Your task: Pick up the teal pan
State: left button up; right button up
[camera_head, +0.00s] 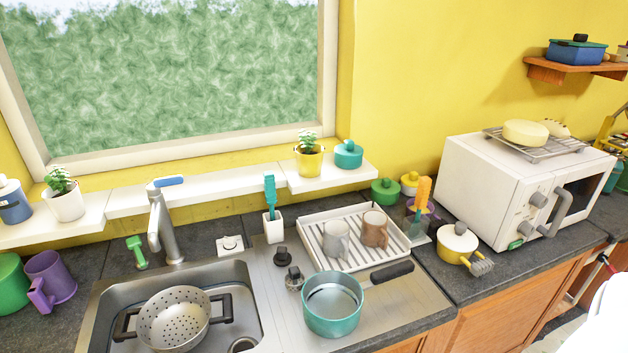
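The teal pan (333,318) stands upright on the steel drainboard (415,305) to the right of the sink basin. Its inside is pale grey and looks empty. Its dark handle (391,272) points right and slightly back, away from the basin. Neither of my grippers can be made out in the head view, and nothing holds the pan.
A grey colander (173,322) sits in the sink (255,320). The drainboard right of the pan is clear.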

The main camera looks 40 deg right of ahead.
aim_at(332, 300)
jog(key=z, duration=1.3)
jog(key=u, duration=1.2)
jog(key=z, duration=1.2)
jog(key=j, duration=0.3)
jog(key=i+u, duration=0.05)
